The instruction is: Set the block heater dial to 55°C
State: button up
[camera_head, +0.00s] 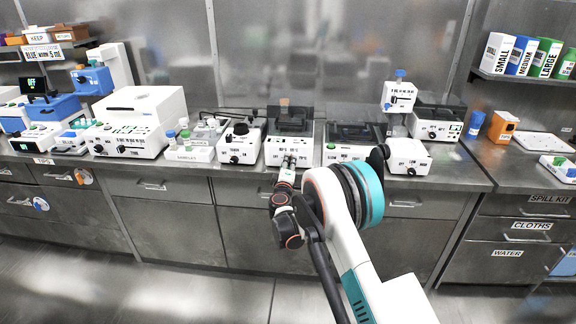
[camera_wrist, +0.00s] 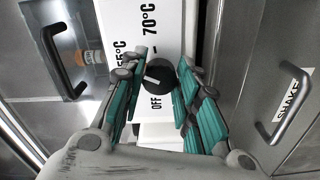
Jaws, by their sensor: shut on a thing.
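The block heater is the white unit (camera_head: 275,148) at the middle of the bench, with a dark block on top; its front also shows in the wrist view (camera_wrist: 172,22). It bears the labels OFF, 55°C and 70°C. Its round black dial (camera_wrist: 158,78) has a white pointer mark that lies on the dial's left part, roughly toward the left in the wrist view. My gripper (camera_wrist: 160,88) is shut on the dial, with a teal finger on each side. In the head view my gripper (camera_head: 288,165) is at the heater's front and hides the dial.
A similar white unit with a dial (camera_head: 238,146) stands close on the left. Another white unit (camera_head: 344,152) stands on the right, partly behind my arm. Drawer handles (camera_wrist: 64,62) lie below the bench edge. The floor in front is clear.

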jog(key=o, duration=1.1)
jog(key=shift+c, duration=0.2)
jog(key=s, duration=1.2)
jog(key=shift+a, duration=0.15)
